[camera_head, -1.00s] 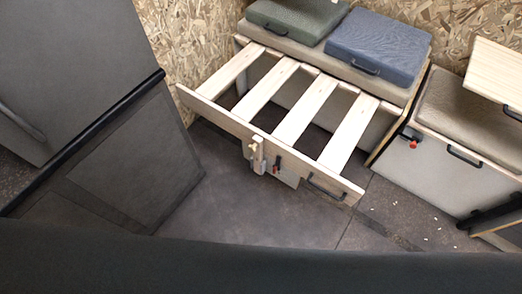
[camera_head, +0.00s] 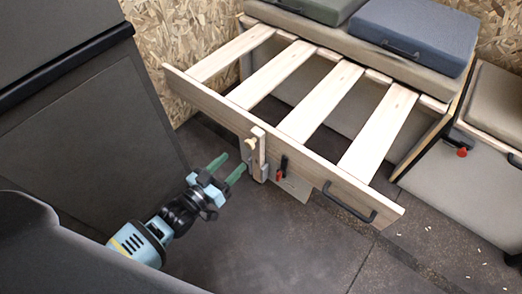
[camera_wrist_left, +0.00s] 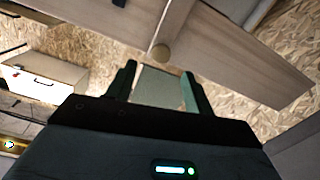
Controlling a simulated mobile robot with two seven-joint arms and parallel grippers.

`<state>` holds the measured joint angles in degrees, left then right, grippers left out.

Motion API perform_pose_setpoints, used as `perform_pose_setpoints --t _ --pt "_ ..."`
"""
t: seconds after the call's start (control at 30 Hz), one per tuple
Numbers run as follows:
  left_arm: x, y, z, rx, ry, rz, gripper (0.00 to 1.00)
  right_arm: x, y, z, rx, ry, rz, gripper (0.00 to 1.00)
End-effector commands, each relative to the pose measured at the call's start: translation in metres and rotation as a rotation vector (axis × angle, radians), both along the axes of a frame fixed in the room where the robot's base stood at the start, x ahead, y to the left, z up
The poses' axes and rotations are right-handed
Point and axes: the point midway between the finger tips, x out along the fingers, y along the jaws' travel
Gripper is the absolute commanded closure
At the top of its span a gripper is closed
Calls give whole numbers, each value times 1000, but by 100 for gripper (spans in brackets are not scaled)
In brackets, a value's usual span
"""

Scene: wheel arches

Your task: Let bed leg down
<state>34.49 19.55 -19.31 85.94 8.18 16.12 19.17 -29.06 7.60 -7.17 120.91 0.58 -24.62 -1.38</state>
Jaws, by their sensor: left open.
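The slatted bed frame is pulled out, with a pale wooden front board (camera_head: 215,102). The bed leg (camera_head: 258,153), a short wooden piece, sits folded against the middle of that board, with a small round knob (camera_head: 250,143). Beside it on the right is a black and red latch (camera_head: 281,170). My left gripper (camera_head: 227,167) has green fingers, open and empty, just left of the leg and apart from it. My right gripper is not in view.
A black handle (camera_head: 348,203) sticks out from the front board at right. Blue (camera_head: 415,40) and green cushions lie behind the slats. A grey cabinet (camera_head: 90,140) stands at left.

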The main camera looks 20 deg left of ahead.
Motion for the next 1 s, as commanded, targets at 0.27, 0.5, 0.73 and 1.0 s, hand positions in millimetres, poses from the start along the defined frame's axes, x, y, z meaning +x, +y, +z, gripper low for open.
perform_pose_setpoints --t 0.27,0.5,0.73,1.0 --pt "12 2 -2 -8 -24 -3 48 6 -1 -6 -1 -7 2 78" --pt "29 -4 -2 -9 -25 -3 48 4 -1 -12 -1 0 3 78" --pt "61 -17 -3 -9 -24 -3 48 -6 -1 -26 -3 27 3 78" --pt "83 -24 -3 -7 -23 -2 48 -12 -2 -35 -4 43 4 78"
